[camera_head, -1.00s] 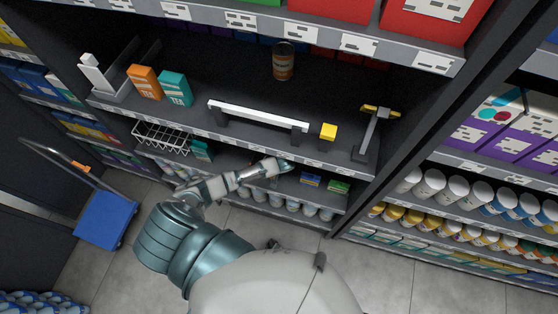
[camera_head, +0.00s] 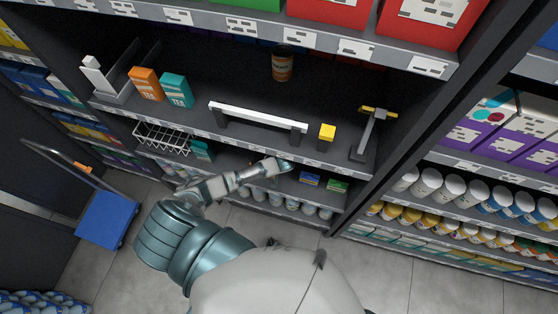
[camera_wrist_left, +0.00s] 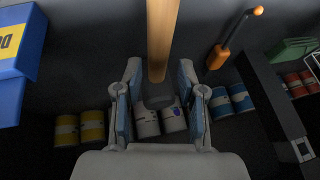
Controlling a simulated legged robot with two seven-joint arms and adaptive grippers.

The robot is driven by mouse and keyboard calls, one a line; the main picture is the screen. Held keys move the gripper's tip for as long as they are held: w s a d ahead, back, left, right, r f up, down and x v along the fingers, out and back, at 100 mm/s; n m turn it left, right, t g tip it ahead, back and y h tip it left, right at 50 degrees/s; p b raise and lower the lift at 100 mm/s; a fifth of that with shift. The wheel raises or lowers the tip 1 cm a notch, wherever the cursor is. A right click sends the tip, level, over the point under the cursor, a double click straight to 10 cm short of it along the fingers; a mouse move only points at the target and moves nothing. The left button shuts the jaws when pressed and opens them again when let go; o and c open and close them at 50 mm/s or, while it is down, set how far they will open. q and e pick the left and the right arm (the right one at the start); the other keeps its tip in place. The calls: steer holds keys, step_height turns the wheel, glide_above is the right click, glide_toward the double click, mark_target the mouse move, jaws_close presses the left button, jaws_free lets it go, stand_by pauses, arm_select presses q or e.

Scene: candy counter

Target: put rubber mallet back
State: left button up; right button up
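In the left wrist view a wooden handle (camera_wrist_left: 162,40), likely the rubber mallet's, runs down from the top edge between my fingers. A dark grey piece (camera_wrist_left: 158,96) at its lower end may be the head; it is dim. My left gripper (camera_wrist_left: 160,90) is open, its two fingers spread on either side, with gaps to the handle. In the head view my left arm reaches in under the shelf edge, and its hand (camera_head: 280,166) is small there; the handle cannot be made out. My right gripper is not in view.
The shelf above holds orange (camera_head: 145,84) and teal (camera_head: 175,91) tea boxes, a white bar (camera_head: 257,116), a yellow block (camera_head: 327,132) and a yellow-topped stand (camera_head: 370,132). Cans (camera_wrist_left: 146,122) and a blue box (camera_wrist_left: 20,60) lie around the gripper. A blue cart (camera_head: 106,218) stands left.

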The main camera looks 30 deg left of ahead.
arm_select(q)
steer(key=o, duration=0.6)
steer(key=shift+c, duration=0.2)
steer(key=s+d+r, duration=0.4)
steer(key=s+d, duration=0.5)
steer(key=s, duration=0.2)
steer(key=shift+r, duration=0.15)
steer(key=s+a+f+m+g+h, duration=0.15)
steer(key=s+f, duration=0.25)
steer(key=f, duration=0.6)
steer(key=s+a+f+m+g, duration=0.1)
steer(key=s+a+f, duration=0.15)
steer(key=f, duration=0.75)
steer(key=s+f+m+h, duration=0.1)
steer(key=s+f, duration=0.5)
steer(key=s, duration=0.6)
steer(key=s+f+m+h, duration=0.1)
steer(key=s+f, duration=0.6)
steer(key=s, duration=0.6)
steer(key=shift+s+a+f+g, duration=0.2)
steer(key=shift+a+f+g, duration=0.05)
steer(key=shift+a+g, duration=0.1)
